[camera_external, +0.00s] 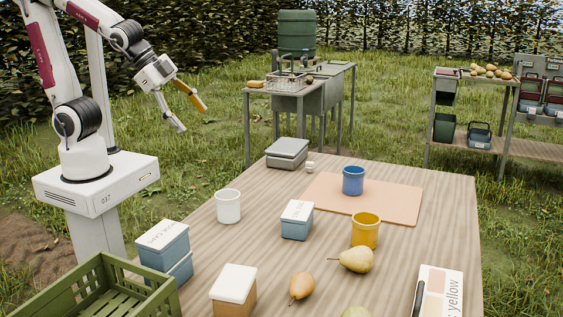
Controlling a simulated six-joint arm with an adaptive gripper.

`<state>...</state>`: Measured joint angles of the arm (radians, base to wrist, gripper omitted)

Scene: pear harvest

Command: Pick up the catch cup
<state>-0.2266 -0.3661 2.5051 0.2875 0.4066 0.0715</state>
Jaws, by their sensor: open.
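Three cups stand upright on the wooden table, and I cannot tell from any label which is the catch cup. A blue cup (353,181) stands on the orange mat (393,206). A white cup (228,207) stands left of the mat. A yellow cup (365,231) stands at the mat's front edge, close behind a pear. My gripper (194,118) is open and empty, raised at the upper left, well away from all three cups.
Pears (301,286), a small blue box (297,220), a grey box (287,153), a white-lidded box (234,289) and a colour card (437,292) sit on the table (450,215). A green crate (95,275) stands front left. The mat's right side is clear.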

